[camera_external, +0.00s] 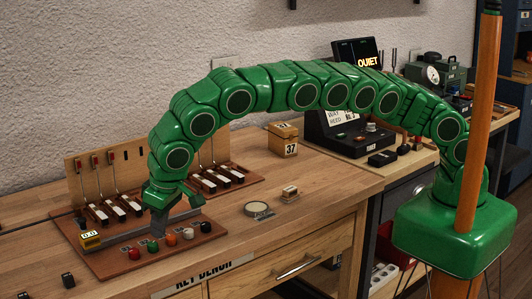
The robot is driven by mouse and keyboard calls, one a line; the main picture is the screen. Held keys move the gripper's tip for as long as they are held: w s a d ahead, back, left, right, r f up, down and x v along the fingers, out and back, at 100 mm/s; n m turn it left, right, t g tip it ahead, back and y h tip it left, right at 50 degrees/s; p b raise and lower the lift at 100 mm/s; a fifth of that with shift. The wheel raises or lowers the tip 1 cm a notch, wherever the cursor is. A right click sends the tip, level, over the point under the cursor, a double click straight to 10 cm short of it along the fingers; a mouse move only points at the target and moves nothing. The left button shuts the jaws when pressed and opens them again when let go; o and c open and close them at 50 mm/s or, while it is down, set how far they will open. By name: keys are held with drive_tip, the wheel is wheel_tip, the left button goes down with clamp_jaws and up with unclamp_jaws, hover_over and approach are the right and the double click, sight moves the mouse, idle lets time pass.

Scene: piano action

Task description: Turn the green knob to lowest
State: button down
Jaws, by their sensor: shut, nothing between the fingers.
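A row of small knobs stands along the front of a brown board (112,265) on the bench. From left to right they look red, dark green, orange, white and black. The green knob (153,246) stands between the red knob (134,254) and the orange knob (171,240); its pointer setting is too small to tell. My gripper (157,231) is shut and empty, pointing down just above and behind the green knob. I cannot tell whether it touches the knob. A small yellow box (90,241) at the board's left shows what looks like "0.0".
Piano key mechanisms (112,210) with upright rods stand behind the knobs, close to my gripper. The white knob (188,233) and black knob (206,227) are to the right. A round tin (259,210) lies farther right; bench between is clear.

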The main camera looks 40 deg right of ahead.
sight(165, 253)
drive_tip(key=shift+s+d+x, duration=0.1)
drive_tip(key=shift+s+x, duration=0.05)
drive_tip(key=shift+x, duration=0.55)
drive_tip(key=shift+s+d+x, duration=0.1)
drive_tip(key=shift+s+x, duration=0.05)
drive_tip(key=shift+x, duration=0.55)
drive_tip(key=shift+s+d+x, duration=0.1)
drive_tip(key=shift+s+x, duration=0.05)
drive_tip(key=shift+x, duration=0.6)
drive_tip(key=shift+f, duration=0.15)
drive_tip(key=shift+d+f, duration=0.2)
drive_tip(key=shift+f, duration=0.05)
drive_tip(key=shift+w+d+f, duration=0.1)
drive_tip(key=shift+d+f, duration=0.05)
drive_tip(key=shift+d, duration=0.05)
drive_tip(key=shift+w+d+f, duration=0.1)
drive_tip(key=shift+d+f, duration=0.05)
drive_tip(key=shift+d, duration=0.2)
drive_tip(key=shift+w+d+r, duration=0.15)
drive_tip(key=shift+w+r, duration=0.15)
drive_tip(key=shift+r, duration=0.2)
drive_tip(key=shift+w+r, duration=0.2)
drive_tip(key=shift+r, duration=0.05)
